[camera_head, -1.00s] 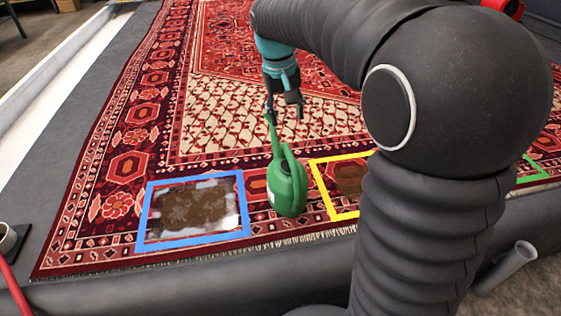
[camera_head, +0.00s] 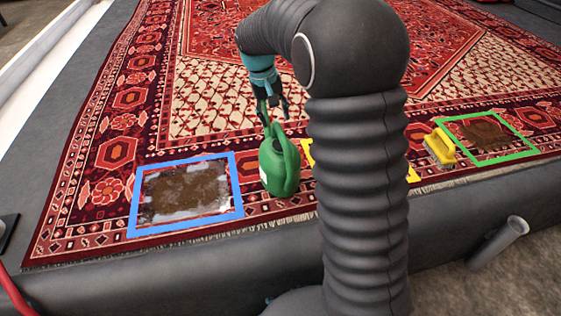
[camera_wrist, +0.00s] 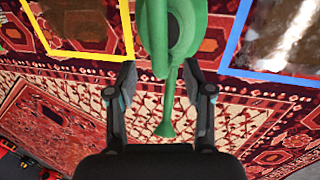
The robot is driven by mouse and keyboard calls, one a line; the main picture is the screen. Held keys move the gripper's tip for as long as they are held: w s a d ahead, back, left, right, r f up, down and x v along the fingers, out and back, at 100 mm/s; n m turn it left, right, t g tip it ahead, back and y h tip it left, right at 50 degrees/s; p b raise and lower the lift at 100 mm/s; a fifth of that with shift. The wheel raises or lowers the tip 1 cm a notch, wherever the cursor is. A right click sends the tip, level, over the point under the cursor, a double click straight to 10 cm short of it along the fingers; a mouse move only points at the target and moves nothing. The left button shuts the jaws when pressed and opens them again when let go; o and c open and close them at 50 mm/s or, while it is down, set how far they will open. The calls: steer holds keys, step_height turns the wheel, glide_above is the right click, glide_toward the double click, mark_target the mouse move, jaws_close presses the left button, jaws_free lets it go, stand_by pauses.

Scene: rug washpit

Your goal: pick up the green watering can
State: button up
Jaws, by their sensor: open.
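The green watering can (camera_head: 279,172) stands upright on the red patterned rug, between the blue frame and the yellow frame. My gripper (camera_head: 273,108) is at the can's far side, near its spout and the top of its handle. In the wrist view the green can (camera_wrist: 185,40) lies ahead, with its spout reaching back between my two open fingers (camera_wrist: 166,80). The fingers stand apart on either side of the green parts. I cannot tell whether either finger touches the can.
A blue frame (camera_head: 236,190) surrounds a brown, soapy patch on the rug. A yellow frame (camera_head: 308,158) is partly hidden behind my arm. A yellow brush (camera_head: 440,148) sits beside a green frame (camera_head: 528,150) around a dark patch. A grey raised edge (camera_head: 240,270) borders the rug.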

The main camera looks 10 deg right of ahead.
mark_target(278, 125)
steer(key=shift+w+d+f+b, duration=0.1)
steer(key=shift+d+f+b, duration=0.15)
steer(key=shift+f, duration=1.1)
steer(key=shift+w+d+f+b, duration=0.15)
steer(key=shift+d+f, duration=0.2)
steer(key=shift+f, duration=1)
steer(key=shift+s, duration=0.1)
jaws_close()
steer(key=shift+r, duration=0.1)
